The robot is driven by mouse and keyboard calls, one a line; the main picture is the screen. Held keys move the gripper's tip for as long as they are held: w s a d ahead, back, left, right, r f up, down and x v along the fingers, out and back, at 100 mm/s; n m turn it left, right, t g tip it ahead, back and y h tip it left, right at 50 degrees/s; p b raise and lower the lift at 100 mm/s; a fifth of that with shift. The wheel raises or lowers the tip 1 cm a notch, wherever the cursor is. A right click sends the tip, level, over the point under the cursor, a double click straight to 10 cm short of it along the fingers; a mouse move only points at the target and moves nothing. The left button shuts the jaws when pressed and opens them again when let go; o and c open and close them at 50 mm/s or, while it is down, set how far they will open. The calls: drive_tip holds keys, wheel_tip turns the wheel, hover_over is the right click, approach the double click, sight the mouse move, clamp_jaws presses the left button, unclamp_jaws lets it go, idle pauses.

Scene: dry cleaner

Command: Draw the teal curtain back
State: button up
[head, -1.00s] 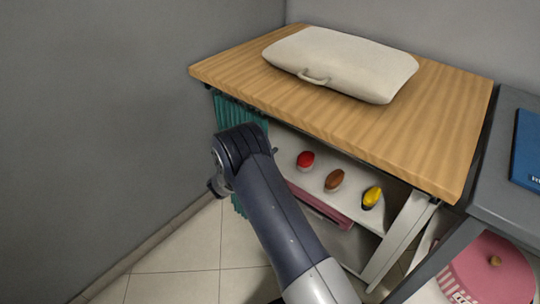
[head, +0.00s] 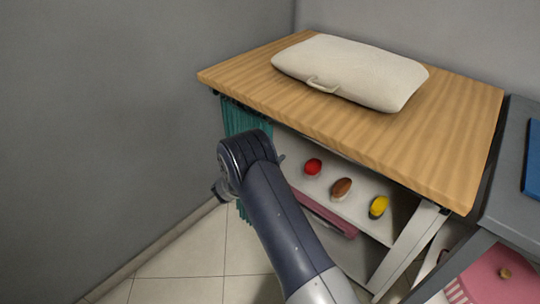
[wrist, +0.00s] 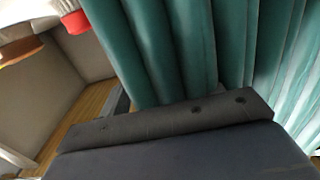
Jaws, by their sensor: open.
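The teal curtain (head: 246,119) hangs in folds below the left end of the wooden tabletop, partly hidden behind my arm. The shelf to its right is uncovered. In the wrist view the curtain's folds (wrist: 165,45) fill the middle and right at close range. My gripper (wrist: 170,125) shows there as a dark bar across the bottom, open, with its edge close in front of the curtain. I cannot tell whether it touches. In the head view my wrist hides the fingers. No cloth shows between the jaws.
The table (head: 360,145) carries a cream cushion-like bag (head: 350,70). A grey wall stands close on the left. A grey table (head: 505,200) stands on the right.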

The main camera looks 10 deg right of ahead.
drive_tip(key=p+v, duration=0.2)
drive_tip(key=v, duration=0.8)
drive_tip(key=shift+s+a, duration=0.3)
drive_tip(key=s+b+x, duration=0.1)
drive_tip(key=x, duration=0.9)
drive_tip(key=shift+w+d+b, duration=0.25)
drive_tip(key=shift+d+b, duration=0.1)
drive_tip(key=shift+d, duration=0.35)
